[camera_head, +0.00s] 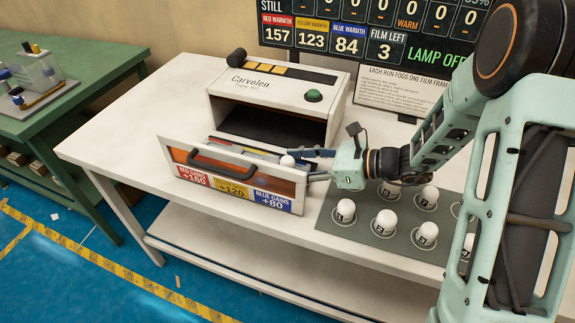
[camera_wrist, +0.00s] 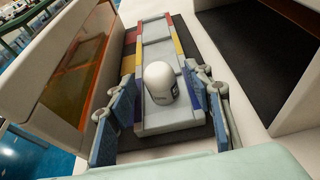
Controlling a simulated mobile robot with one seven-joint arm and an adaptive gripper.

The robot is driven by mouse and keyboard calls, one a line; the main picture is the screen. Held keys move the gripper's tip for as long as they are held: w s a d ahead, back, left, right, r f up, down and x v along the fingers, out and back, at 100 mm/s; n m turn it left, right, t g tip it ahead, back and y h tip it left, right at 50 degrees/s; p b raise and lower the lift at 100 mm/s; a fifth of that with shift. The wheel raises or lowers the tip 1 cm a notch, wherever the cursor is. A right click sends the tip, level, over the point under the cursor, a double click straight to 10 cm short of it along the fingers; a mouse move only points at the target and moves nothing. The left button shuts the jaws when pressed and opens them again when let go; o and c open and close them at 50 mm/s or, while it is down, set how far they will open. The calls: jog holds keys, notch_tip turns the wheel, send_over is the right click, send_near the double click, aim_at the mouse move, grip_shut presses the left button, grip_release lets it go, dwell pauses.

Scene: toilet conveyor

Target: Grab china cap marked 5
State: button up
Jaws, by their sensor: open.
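A white domed cap (camera_wrist: 161,84) stands upright on a grey sled (camera_wrist: 160,122) in the open drawer; a dark mark shows on its side but I cannot read it. The same cap is small in the head view (camera_head: 287,161). My gripper (camera_head: 304,164) is over the drawer, open, with one blue-grey finger on each side of the cap and apart from it. Several other white caps, such as this one (camera_head: 346,210), stand on a dark mat (camera_head: 383,240) to the right; their numbers are too small to read surely.
The drawer front (camera_head: 232,190) with orange window and handle stands in front of my gripper. The Carvolen machine (camera_head: 275,88) is open behind it. The display board (camera_head: 390,35) and a notice card (camera_head: 402,90) stand at the back. The white table (camera_head: 130,125) is clear at left.

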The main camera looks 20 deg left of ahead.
jog(key=shift+c, duration=0.4)
grip_shut()
